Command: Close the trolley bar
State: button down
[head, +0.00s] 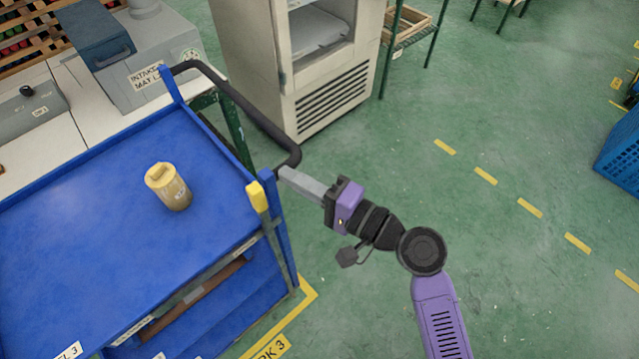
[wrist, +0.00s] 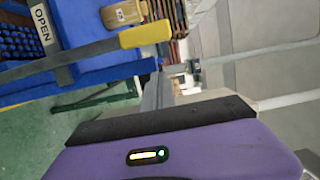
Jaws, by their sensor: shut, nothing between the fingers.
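The blue trolley (head: 90,225) fills the left of the head view. A bar with a yellow grip (head: 257,196) is at its near right corner, by the blue corner post. In the wrist view the yellow grip (wrist: 145,34) ends a dark grey bar (wrist: 85,52), which passes a plate reading OPEN (wrist: 41,24). My gripper (head: 284,174) is shut and empty, just right of the post and close to the black push handle (head: 245,108). Whether it touches either is unclear. In the wrist view its fingers (wrist: 158,90) are just below the yellow grip, apart from it in the picture.
A yellow canister (head: 168,187) stands on the trolley's top deck. A grey cabinet (head: 300,60) stands behind the handle. A bench with a blue-lidded machine (head: 135,65) is at the back left. A blue crate (head: 622,150) is far right. The green floor right of the trolley is clear.

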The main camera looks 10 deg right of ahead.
jog(key=shift+s+a+p, duration=0.35)
jog(key=shift+s+a, duration=0.85)
jog(key=shift+a, duration=0.25)
jog(key=shift+a, duration=0.1)
